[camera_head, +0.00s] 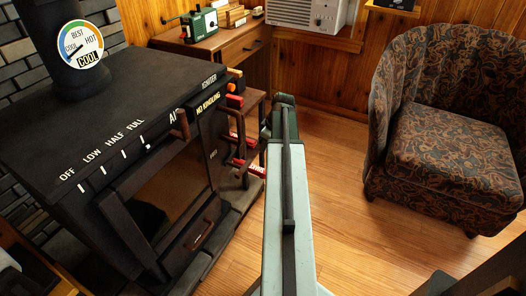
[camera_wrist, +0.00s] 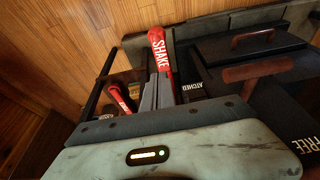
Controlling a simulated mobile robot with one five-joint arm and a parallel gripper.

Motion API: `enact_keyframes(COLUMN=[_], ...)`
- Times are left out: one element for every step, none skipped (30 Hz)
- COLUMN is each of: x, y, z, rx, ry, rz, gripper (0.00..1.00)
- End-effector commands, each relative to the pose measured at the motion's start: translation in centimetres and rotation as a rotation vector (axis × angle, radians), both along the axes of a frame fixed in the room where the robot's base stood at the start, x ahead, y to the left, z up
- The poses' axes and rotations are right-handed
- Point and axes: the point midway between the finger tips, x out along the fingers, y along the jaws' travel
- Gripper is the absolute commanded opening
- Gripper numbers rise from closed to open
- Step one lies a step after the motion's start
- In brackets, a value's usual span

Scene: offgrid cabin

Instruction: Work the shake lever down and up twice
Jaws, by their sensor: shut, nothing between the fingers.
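The shake lever (camera_wrist: 158,50) shows in the wrist view as a red handle with white SHAKE lettering, rising upright beside the stove's side. My gripper (camera_wrist: 154,88) is shut and empty, its grey fingers pointing up the picture close to the lever's lower part. I cannot tell whether they touch it. In the head view my arm reaches away from the bottom, and its far end stands to the right of the stove's side; the fingertips are hidden there.
The dark stove (camera_head: 90,110) fills the left, with a slider scale and a NO KINDLING label. A second red handle (camera_wrist: 121,99) stands left of my fingers. A wooden desk (camera_head: 205,45) is behind. A patterned armchair (camera_head: 450,100) stands right; floor between is clear.

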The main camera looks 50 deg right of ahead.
Motion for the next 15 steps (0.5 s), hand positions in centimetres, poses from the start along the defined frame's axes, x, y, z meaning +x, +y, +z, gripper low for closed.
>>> enact_keyframes(x=[0.3,0.5,0.8,1.0,1.2,1.5,1.7,1.9,2.2,2.4,2.3,2.3,2.3,2.4,2.4], y=[0.1,0.1,0.2,0.3,0.3,0.4,0.5,0.5,0.6,0.6,0.6,0.7,0.7,0.7,0.7], z=[-2.0,-2.6,-3.5,-4.1,-4.8,-5.6,-6.3,-6.9,-7.7,-8.3,-8.9,-9.6,-10.1,-10.4,-10.8], rx=[0.000,-0.001,-0.001,-0.001,0.000,0.000,0.000,0.000,0.000,0.000,0.000,0.000,0.000,0.000,0.000], ry=[0.000,0.000,0.000,0.000,0.000,0.000,0.000,0.000,0.000,0.000,0.000,0.000,0.000,0.000,0.000], rz=[0.001,0.002,0.002,0.002,0.002,0.002,0.002,0.003,0.003,0.003,0.002,0.002,0.002,0.002,0.002], gripper=[0.00,0.00,0.00,0.00,0.00,0.00,0.00,0.00,0.00,0.00,0.00,0.00,0.00,0.00,0.00])
